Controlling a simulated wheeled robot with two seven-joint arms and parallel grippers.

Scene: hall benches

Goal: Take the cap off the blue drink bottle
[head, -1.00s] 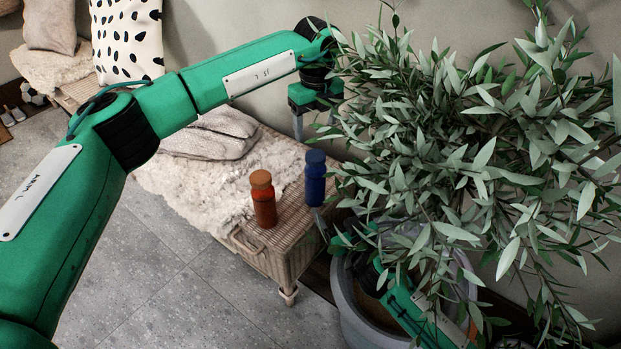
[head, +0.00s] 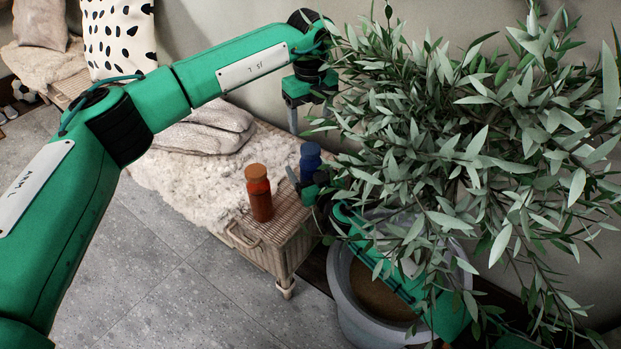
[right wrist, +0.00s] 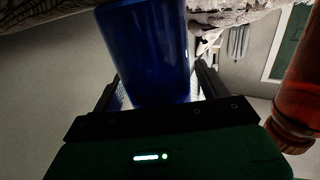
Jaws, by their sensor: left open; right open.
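The blue drink bottle (head: 311,158) stands upright on the wicker bench, its blue cap (head: 310,149) on top. My right gripper (head: 300,180) is at the bottle's near side, open, partly hidden by leaves. In the right wrist view, which is upside down, the blue bottle (right wrist: 146,50) fills the space between the two open fingers (right wrist: 158,88); the cap is hidden there behind the gripper body. I cannot tell whether the fingers touch it. My left gripper (head: 309,112) is open, pointing down above and behind the bottle, apart from it.
An orange-red bottle with a brown cap (head: 259,193) stands left of the blue one; it also shows in the right wrist view (right wrist: 300,90). A large leafy plant (head: 470,140) in a grey pot (head: 345,300) crowds the right side.

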